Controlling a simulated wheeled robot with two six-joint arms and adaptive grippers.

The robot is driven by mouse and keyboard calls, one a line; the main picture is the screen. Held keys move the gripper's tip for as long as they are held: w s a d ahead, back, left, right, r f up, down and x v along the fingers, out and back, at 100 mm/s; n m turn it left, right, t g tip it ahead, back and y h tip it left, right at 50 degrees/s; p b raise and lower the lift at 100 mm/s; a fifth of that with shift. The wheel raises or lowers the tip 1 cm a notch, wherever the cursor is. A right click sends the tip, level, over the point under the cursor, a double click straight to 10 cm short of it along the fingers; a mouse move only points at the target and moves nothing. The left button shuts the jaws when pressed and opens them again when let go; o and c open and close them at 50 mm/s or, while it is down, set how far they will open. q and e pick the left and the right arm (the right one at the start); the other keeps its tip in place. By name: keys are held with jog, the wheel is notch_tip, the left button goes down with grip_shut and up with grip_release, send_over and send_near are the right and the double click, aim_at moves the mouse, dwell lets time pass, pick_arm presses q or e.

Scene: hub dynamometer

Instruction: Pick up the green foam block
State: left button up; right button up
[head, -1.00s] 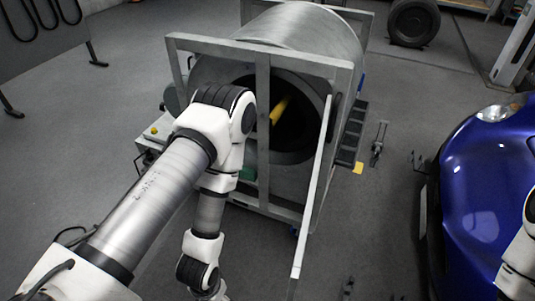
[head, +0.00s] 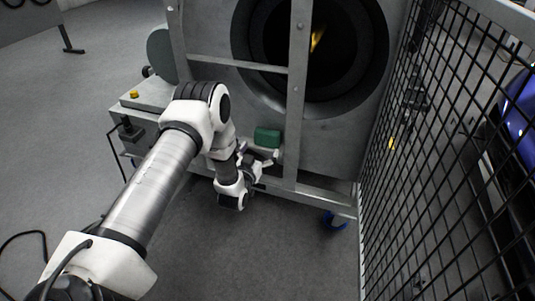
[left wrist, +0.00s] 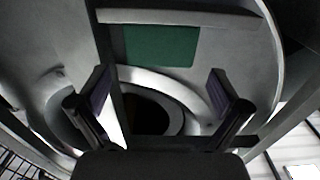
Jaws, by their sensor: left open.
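The green foam block (head: 267,138) sits low on the front of the big grey drum machine, just left of an upright of its frame. My left gripper (head: 260,165) is just below and in front of the block, open and empty. In the left wrist view the green block (left wrist: 150,45) lies beyond the spread fingertips of my left gripper (left wrist: 163,90), apart from them and a little left of centre. A dark post passes between the fingers near the left one. My right gripper is not in view.
The grey frame upright (head: 296,95) and cross bars stand close to the gripper. A black mesh fence (head: 440,150) runs along the right. A box with a yellow button (head: 134,94) is at the left. The floor in front is free.

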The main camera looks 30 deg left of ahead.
aim_at(266, 139)
pick_arm(q)
jog(key=b+x, duration=0.4)
jog(key=x, duration=0.2)
jog(key=shift+w, duration=0.3)
jog(key=shift+w+a+r, duration=0.1)
jog(key=shift+w, duration=0.05)
jog(key=c, duration=0.6)
